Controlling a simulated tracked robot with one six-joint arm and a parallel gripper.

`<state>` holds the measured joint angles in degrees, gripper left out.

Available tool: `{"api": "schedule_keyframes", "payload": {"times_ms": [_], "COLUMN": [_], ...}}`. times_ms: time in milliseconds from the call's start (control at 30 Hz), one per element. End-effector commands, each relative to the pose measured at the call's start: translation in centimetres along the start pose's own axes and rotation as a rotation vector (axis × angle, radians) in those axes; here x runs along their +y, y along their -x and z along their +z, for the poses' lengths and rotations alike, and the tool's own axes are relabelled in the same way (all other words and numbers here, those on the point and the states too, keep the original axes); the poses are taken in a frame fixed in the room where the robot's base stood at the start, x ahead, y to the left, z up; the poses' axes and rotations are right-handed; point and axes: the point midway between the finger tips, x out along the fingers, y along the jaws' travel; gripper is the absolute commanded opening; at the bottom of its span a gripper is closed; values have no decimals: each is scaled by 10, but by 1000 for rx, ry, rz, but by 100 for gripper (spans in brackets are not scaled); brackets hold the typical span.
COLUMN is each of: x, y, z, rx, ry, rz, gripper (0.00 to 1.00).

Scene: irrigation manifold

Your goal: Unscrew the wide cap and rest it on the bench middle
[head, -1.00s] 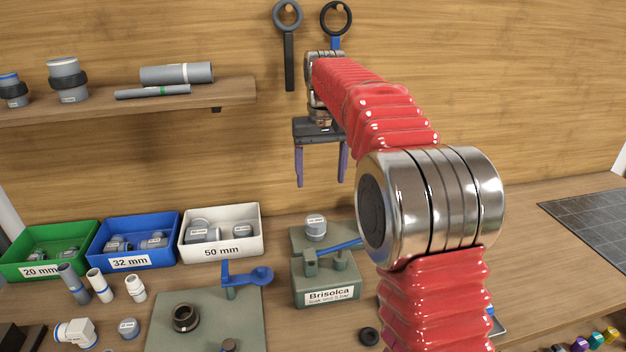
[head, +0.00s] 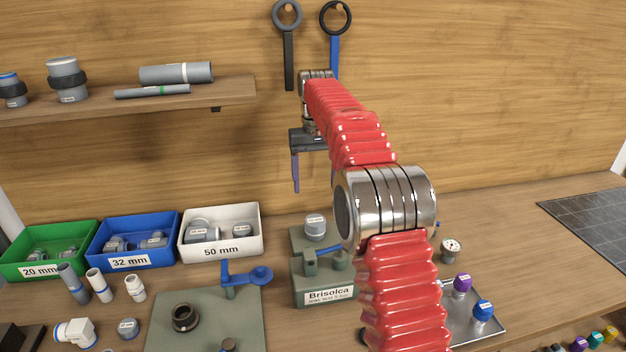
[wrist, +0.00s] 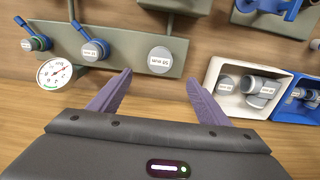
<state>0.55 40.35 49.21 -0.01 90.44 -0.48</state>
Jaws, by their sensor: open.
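A wide grey cap with a white label (wrist: 159,60) sits on the grey-green manifold (wrist: 120,40) in the wrist view, just beyond my fingertips. In the head view a labelled grey cap (head: 315,226) shows on the manifold's back part, left of my elbow. The bench (head: 520,230) is bare wood at right.
Green (head: 48,248), blue (head: 133,240) and white (head: 221,234) bins stand left. A blue valve handle (head: 250,276) rises from a green plate (head: 210,335). A gauge (wrist: 55,73) sits beside the manifold. A metal tray (head: 480,325) holds purple and blue capped parts.

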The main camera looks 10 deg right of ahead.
Motion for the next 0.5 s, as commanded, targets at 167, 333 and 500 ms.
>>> {"api": "schedule_keyframes", "payload": {"times_ms": [167, 333, 500], "x": [0, 0, 0], "y": [-16, -39, -63], "z": [1, 1, 1], "rx": [-3, -4, -3], "ry": [0, 0, 1], "rz": [0, 0, 0], "gripper": [70, 70, 70]}}
